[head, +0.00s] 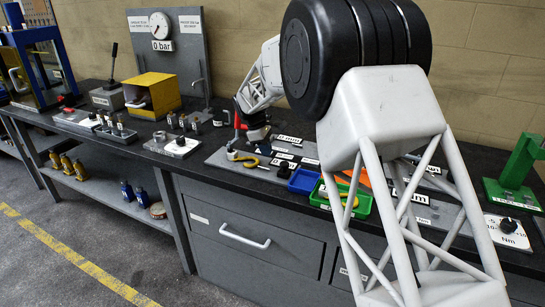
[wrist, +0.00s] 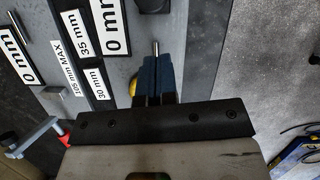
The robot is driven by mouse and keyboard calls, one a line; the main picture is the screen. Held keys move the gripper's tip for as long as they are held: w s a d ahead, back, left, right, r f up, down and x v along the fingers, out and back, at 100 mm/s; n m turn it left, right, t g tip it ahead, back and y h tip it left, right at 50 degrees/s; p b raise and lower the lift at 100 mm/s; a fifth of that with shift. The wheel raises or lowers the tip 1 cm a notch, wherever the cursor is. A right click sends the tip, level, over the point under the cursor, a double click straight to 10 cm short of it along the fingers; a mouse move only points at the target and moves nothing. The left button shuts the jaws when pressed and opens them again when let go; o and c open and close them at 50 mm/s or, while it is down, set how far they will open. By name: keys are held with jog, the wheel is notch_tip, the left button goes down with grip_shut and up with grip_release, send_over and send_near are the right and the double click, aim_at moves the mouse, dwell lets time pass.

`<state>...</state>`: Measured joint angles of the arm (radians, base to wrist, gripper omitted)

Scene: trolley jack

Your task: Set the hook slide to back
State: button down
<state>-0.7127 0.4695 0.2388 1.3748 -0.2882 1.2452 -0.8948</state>
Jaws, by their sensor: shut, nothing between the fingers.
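A yellow hook (head: 246,160) lies at the front left of a grey plate (head: 225,159) with white labels. I cannot tell for certain which part is the hook slide or where it is set. My gripper (head: 258,145) is low over this plate, just behind the hook in the head view. In the wrist view my gripper (wrist: 157,62) has its blue fingers shut together and empty. A thin metal pin (wrist: 155,47) shows just beyond the fingertips; contact cannot be told. A bit of yellow (wrist: 133,88) shows beside the fingers, mostly hidden by them.
A red-handled lever (head: 238,121) stands close left of my gripper. A black knob (head: 284,170), a blue tray (head: 303,181) and a green tray (head: 345,200) are to the right. A yellow box (head: 153,93) stands further left. My arm hides part of the bench.

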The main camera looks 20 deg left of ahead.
jog(key=v, duration=0.7)
jog(key=shift+a+r, duration=0.2)
jog(key=shift+r, duration=0.2)
jog(key=shift+s+a, duration=0.15)
jog(key=shift+a, duration=0.45)
jog(key=shift+f, duration=0.1)
